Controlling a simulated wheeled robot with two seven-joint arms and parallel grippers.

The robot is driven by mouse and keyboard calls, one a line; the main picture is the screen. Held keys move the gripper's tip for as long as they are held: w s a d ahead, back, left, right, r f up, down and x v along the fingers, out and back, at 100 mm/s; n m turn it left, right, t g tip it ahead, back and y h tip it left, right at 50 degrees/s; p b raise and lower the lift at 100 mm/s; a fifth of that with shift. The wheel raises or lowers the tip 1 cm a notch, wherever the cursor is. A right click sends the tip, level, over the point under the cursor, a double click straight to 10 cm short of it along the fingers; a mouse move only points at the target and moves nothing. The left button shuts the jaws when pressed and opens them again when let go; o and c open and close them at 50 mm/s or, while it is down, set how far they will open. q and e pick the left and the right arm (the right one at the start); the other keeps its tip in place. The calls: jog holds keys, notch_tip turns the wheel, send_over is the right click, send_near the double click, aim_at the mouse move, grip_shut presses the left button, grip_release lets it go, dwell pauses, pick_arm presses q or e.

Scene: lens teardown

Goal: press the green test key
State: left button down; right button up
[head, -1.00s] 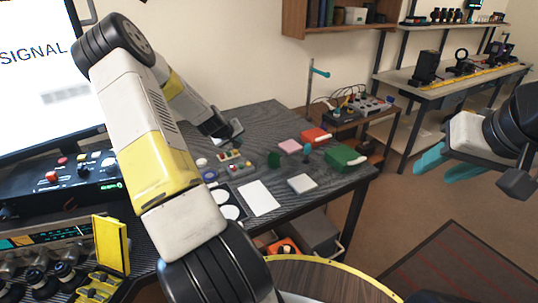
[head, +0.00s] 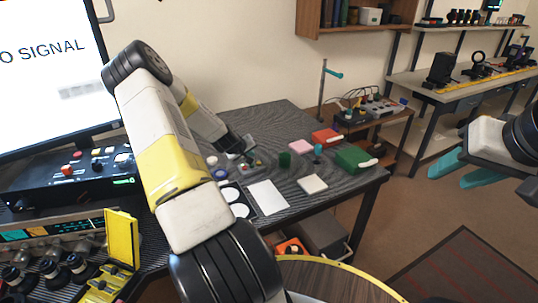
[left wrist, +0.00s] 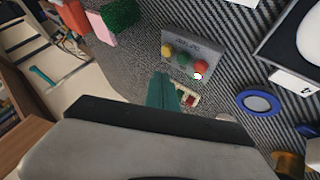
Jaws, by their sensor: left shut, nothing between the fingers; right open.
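A grey key box (left wrist: 192,52) with yellow, green and red round keys sits on the dark striped bench in the left wrist view. Its green test key (left wrist: 184,60) is the middle one, between the yellow key and the red key. In the head view the key box (head: 246,171) is partly hidden by my left arm. My left gripper (left wrist: 164,90) is shut and empty, its teal fingers just beside the box's key side; I cannot tell whether they touch it. In the head view my left gripper (head: 243,152) is just above the box. My right gripper (head: 462,172) is open and empty, off the bench's right side.
A small board with red and cream parts (left wrist: 187,97) lies close behind my left fingers. A blue ring (left wrist: 258,102) lies to the right. A pink block (head: 300,146), a green case (head: 351,158) and a white sheet (head: 268,196) are on the bench.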

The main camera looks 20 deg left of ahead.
pick_arm(q)
jog(key=shift+f, duration=1.2)
jog(key=shift+f, duration=0.15)
dwell(1.1)
jog(key=shift+f, duration=0.3)
jog(key=shift+f, duration=0.4)
dwell(0.5)
jog(key=shift+r, duration=0.85)
jog(key=shift+r, duration=0.1)
jog(key=shift+r, duration=2.45)
